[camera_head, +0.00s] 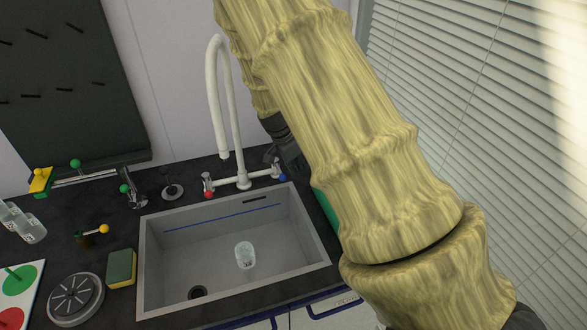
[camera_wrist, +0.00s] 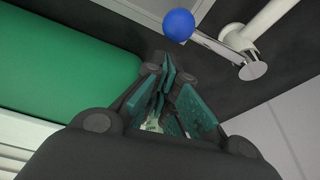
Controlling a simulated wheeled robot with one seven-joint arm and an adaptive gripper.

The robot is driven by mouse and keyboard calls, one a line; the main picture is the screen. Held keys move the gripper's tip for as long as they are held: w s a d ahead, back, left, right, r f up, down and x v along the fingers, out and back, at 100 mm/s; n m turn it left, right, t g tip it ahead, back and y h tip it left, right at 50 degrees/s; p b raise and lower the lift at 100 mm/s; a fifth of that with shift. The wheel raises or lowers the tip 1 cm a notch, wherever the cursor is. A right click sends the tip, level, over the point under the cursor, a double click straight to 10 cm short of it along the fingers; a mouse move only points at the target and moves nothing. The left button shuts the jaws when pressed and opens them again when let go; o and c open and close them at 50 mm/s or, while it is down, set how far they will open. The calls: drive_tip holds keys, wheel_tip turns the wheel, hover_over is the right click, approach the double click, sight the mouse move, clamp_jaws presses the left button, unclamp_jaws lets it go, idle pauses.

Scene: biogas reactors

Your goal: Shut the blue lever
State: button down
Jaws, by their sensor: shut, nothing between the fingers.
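The blue lever is a thin metal arm with a blue ball end, on the right side of the white sink tap. In the head view its blue ball (camera_head: 282,177) shows just below my gripper (camera_head: 290,163), which is partly hidden behind my arm. In the wrist view the blue lever (camera_wrist: 210,44) runs from a white pipe fitting at right to its blue ball at upper middle. My gripper (camera_wrist: 170,75) is shut and empty, its teal-padded fingers pointing up toward the ball. The fingertips appear just below the ball; I cannot tell if they touch it.
The white tap (camera_head: 241,180) has a red-ended lever (camera_head: 209,194) on its left. The grey sink (camera_head: 160,272) holds a clear cup (camera_head: 245,255). A green object (camera_wrist: 65,65) lies close left of my gripper. A blind-covered window (camera_head: 480,110) is at right.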

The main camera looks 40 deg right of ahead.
drive_tip(key=d, duration=0.2)
drive_tip(key=shift+s+d+f, duration=0.2)
drive_tip(key=shift+d+f, duration=0.1)
drive_tip(key=b+v, duration=0.2)
drive_tip(key=v, duration=0.8)
drive_tip(key=shift+a+r, duration=0.1)
